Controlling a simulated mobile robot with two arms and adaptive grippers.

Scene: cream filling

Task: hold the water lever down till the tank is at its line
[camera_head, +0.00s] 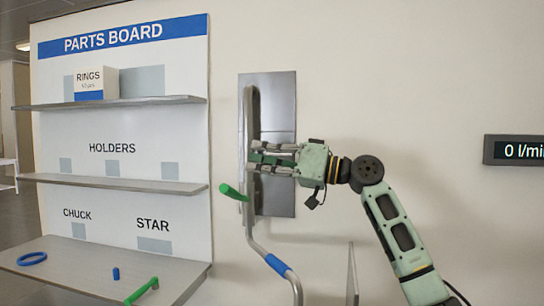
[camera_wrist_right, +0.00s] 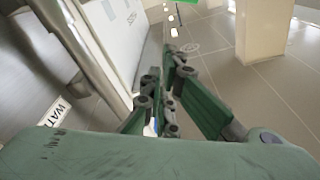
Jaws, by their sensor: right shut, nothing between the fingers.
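A green-handled lever (camera_head: 233,192) sticks out to the left of the grey vertical pipe (camera_head: 249,125) in front of a steel panel (camera_head: 280,100); I cannot tell for sure that it is the water lever. My right gripper (camera_head: 252,160) reaches in from the right, shut and empty, its fingertips at the pipe, a little above and right of the green handle. Whether the fingertips touch the pipe is unclear. In the right wrist view its green fingers (camera_wrist_right: 165,105) are close together, beside a partly hidden label (camera_wrist_right: 52,112) reading "WAT". No tank or fill line can be made out. My left gripper is out of view.
A dark display (camera_head: 515,150) at the right reads "0 l/mi", cut off. The parts board (camera_head: 120,120) with shelves stands left; a blue ring (camera_head: 32,258) and a green-handled part (camera_head: 140,291) are on its lowest shelf. A blue sleeve (camera_head: 277,265) sits on the pipe below.

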